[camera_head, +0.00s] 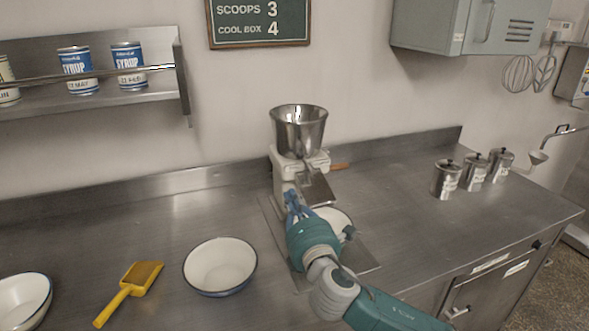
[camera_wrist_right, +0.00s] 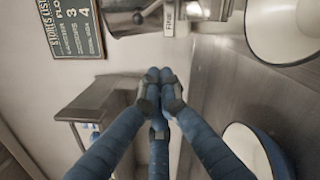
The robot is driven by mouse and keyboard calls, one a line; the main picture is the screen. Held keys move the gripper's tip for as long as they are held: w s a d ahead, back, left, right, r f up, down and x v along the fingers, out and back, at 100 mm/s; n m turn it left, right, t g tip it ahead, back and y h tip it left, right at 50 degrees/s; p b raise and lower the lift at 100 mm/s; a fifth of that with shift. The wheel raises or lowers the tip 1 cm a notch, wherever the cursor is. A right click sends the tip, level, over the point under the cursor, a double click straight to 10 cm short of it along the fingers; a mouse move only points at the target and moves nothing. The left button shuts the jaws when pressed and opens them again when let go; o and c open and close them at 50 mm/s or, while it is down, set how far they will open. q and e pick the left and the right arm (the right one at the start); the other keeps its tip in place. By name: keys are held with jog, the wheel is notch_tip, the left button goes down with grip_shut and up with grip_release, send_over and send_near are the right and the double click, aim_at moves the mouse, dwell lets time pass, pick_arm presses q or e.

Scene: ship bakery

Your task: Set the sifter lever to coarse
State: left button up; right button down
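The sifter (camera_head: 284,169) stands on the counter with a metal hopper (camera_head: 300,130) on top and a sloped chute. A short lever with a dark knob (camera_wrist_right: 138,17) shows on its side at the top of the right wrist view, beside a FINE label (camera_wrist_right: 169,17). A coarse marking is not visible. My right gripper (camera_head: 290,194) is at the sifter's near side and hides part of it. In the right wrist view its fingertips (camera_wrist_right: 160,75) are together with nothing visible between them, apart from the knob. My left gripper is not in view.
A white bowl (camera_head: 336,216) sits under the chute, partly behind my right gripper. Another bowl (camera_head: 220,265) and a yellow scoop (camera_head: 130,286) lie to the left. Several lidded canisters (camera_head: 446,180) stand at right. A shelf (camera_head: 146,97) with syrup cans hangs at upper left.

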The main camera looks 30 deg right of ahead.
aim_at(305, 161)
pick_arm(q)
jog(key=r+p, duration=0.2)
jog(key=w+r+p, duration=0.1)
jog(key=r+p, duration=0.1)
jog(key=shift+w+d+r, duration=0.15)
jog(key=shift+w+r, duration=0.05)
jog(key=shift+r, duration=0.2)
pick_arm(e)
jog(key=w+d, duration=0.2)
jog(key=w, duration=0.1)
jog(key=w+d+r, duration=0.1)
jog(key=w+d, duration=0.1)
jog(key=w+d+r, duration=0.1)
jog(key=w+d, duration=0.1)
jog(key=w, duration=0.1)
jog(key=shift+w+d+r, duration=0.1)
jog(key=shift+w+d, duration=0.1)
jog(key=shift+w, duration=0.15)
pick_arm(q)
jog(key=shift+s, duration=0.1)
pick_arm(e)
jog(key=shift+w+r, duration=0.1)
jog(key=shift+w, duration=0.05)
